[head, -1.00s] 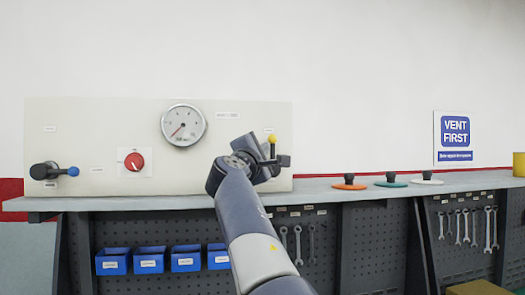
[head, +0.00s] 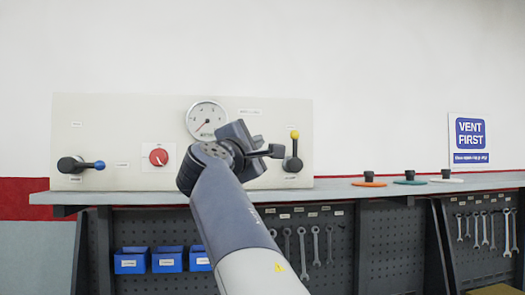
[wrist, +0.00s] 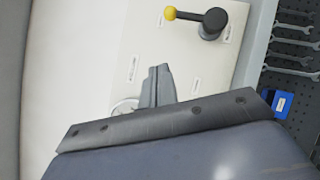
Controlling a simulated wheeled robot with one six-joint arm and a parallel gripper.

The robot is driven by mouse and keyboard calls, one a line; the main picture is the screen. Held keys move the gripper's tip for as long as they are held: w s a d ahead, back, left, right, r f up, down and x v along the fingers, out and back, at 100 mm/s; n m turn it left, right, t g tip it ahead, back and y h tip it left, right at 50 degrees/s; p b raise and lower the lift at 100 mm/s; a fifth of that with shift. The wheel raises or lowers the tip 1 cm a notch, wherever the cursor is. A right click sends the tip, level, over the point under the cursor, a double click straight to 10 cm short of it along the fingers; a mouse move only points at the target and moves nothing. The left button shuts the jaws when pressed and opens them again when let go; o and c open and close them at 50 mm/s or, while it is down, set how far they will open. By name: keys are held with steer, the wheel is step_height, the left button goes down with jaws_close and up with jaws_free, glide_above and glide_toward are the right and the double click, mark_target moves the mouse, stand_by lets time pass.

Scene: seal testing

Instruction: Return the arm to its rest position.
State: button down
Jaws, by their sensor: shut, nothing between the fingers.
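My arm reaches up from the bottom of the head view toward the light panel (head: 120,120). My gripper (head: 277,151) is small there, in front of the panel and just left of the yellow-knobbed lever. In the wrist view my gripper (wrist: 158,72) shows its fingers together, with nothing between them. The yellow-knobbed lever (head: 294,150) points up; it also shows in the wrist view (wrist: 198,18), apart from the fingers.
The panel also has a gauge (head: 205,120), a red knob (head: 158,157) and a blue-tipped lever (head: 80,165). Blue bins (head: 131,262) and wrenches (head: 302,250) hang below.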

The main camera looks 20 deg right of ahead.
steer(key=shift+s+a, duration=0.15)
steer(key=shift+a, duration=0.1)
